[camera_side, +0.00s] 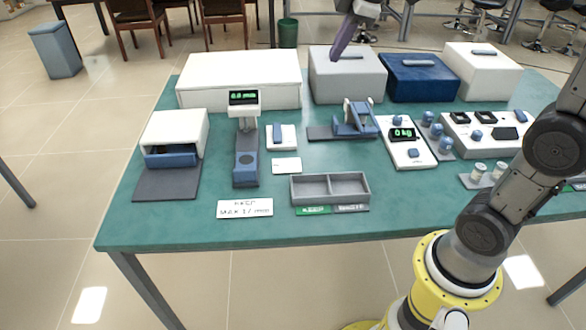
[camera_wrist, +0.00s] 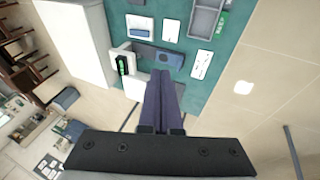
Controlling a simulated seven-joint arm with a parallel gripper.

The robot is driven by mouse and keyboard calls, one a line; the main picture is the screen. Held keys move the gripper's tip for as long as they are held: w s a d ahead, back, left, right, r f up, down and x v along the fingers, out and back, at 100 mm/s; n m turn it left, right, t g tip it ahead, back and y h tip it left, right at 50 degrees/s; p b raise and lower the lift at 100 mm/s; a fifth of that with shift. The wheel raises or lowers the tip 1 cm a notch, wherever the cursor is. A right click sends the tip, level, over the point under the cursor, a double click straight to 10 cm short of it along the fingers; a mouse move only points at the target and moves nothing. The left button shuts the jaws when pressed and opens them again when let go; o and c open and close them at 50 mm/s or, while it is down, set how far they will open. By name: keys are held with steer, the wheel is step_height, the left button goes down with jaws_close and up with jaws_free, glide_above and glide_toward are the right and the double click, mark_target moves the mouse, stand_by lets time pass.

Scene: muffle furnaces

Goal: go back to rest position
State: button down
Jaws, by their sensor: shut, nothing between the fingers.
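My gripper (camera_side: 338,50) shows at the top of the side view, its dark purple fingers together and pointing down.
The green table (camera_side: 165,218) carries a long white box (camera_side: 240,92), a blue box (camera_side: 420,88), a white box (camera_side: 484,78), a display stand (camera_side: 246,160), a white unit with blue drawer (camera_side: 176,132), a scale (camera_side: 407,152) and a grey two-compartment tray (camera_side: 330,195). The table's front left is clear.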

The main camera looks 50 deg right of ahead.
steer(key=s+a+f+m, duration=0.2)
steer(key=s+f+m, duration=0.2)
steer(key=s, duration=0.6)
steer(key=s+a+f+m, duration=0.3)
steer(key=s+f+m, duration=0.2)
steer(key=s, duration=0.5)
steer(key=shift+a+f+t+y, duration=0.25)
steer(key=shift+f+t+y, duration=0.05)
steer(key=shift+f+y, duration=0.15)
